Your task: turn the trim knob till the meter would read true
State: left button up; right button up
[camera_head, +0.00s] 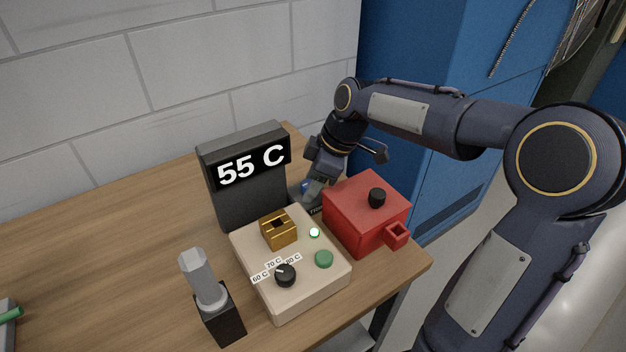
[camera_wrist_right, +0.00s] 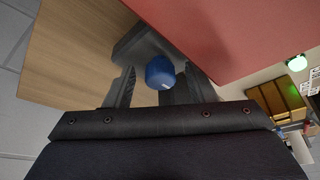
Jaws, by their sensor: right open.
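The trim knob (camera_wrist_right: 160,72) is blue with a pale mark at its lower right in the right wrist view. It stands on a small dark box (camera_wrist_right: 140,45), and a bit of blue shows in the head view (camera_head: 306,187). My right gripper (camera_wrist_right: 160,85) is open, with a finger on each side of the knob; I cannot tell whether they touch it. In the head view my right gripper (camera_head: 313,190) partly hides the knob and its box. The dark meter (camera_head: 240,200) reads 55 C. My left gripper is not in view.
A red box (camera_head: 362,220) with a black knob stands close right of my gripper. A beige unit (camera_head: 308,292) in front has a brass block (camera_head: 279,229), a lit green lamp, a green button and a dial marked 60 to 80 C. A grey hexagonal piece (camera_head: 201,277) stands in a black holder.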

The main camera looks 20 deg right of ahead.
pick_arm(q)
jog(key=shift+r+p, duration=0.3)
pick_arm(e)
jog(key=v, duration=0.7)
jog(key=shift+d+r, duration=0.15)
jog(key=shift+r, duration=0.2)
jog(key=shift+s, duration=0.15)
